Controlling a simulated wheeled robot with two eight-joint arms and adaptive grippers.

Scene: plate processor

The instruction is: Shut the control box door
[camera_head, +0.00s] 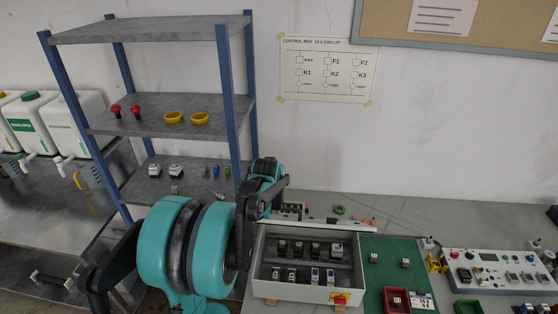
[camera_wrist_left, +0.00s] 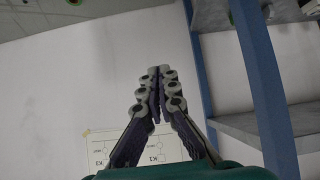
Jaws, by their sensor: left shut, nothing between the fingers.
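The control box (camera_head: 262,268) stands on the grey bench in the head view. It is a pale grey box, and its top is uncovered. Two rows of small devices show inside, and a red and yellow rotary switch (camera_head: 341,299) sits on its front wall. I cannot make out the door; my left arm covers the area at the box's left side. My left gripper (camera_wrist_left: 156,80) is shut and empty in the left wrist view, in front of the white wall. In the head view my left arm reaches up beside the box. My right gripper is in neither view.
A shelf rack with blue posts (camera_head: 232,75) stands behind my left arm. A green mat (camera_head: 375,250) with small parts and a red bin (camera_head: 396,300) lies right of the box. A panel with switches (camera_head: 500,268) is farther right. A circuit sheet (camera_head: 325,70) hangs on the wall.

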